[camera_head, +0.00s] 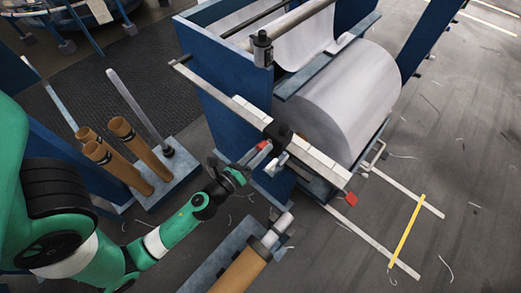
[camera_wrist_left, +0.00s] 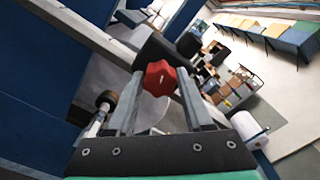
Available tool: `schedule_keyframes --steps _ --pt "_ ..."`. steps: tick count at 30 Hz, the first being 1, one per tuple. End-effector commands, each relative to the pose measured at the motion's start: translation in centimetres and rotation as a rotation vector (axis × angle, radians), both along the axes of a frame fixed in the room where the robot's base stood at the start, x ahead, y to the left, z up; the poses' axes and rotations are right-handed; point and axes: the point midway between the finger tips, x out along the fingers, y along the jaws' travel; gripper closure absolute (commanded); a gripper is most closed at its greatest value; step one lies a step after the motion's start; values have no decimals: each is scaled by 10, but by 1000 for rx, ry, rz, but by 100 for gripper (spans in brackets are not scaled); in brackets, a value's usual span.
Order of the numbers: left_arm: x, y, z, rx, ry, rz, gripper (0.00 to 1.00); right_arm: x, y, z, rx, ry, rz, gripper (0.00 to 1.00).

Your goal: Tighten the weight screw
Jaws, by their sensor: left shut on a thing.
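The weight screw is a red lobed knob (camera_wrist_left: 160,78); in the left wrist view it sits between my left gripper's two fingers. In the head view the red knob (camera_head: 262,145) shows small, beside a black weight (camera_head: 278,132) on a long pale bar (camera_head: 248,112). The black weight also shows behind the knob in the left wrist view (camera_wrist_left: 158,48). My left gripper (camera_head: 256,156) reaches the knob from the lower left and is shut on it. The screw's shaft is hidden. My right gripper is not in view.
A large white fabric roll (camera_head: 345,100) sits in the blue loom frame (camera_head: 222,80) behind the bar. Brown tubes (camera_head: 130,145) stand on a rack at the left. Another brown roll (camera_head: 240,270) lies below my gripper. Open grey floor (camera_head: 460,150) is at the right.

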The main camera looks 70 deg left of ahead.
Motion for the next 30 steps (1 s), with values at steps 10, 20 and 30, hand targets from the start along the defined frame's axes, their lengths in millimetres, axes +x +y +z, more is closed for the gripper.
schedule_keyframes --steps 10,20,30 --pt "0 0 0 328 171 0 24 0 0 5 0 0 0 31" --pt "-9 -5 -3 324 171 0 24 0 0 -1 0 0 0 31" --pt "-58 -31 -4 324 170 -3 24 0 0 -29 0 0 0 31"
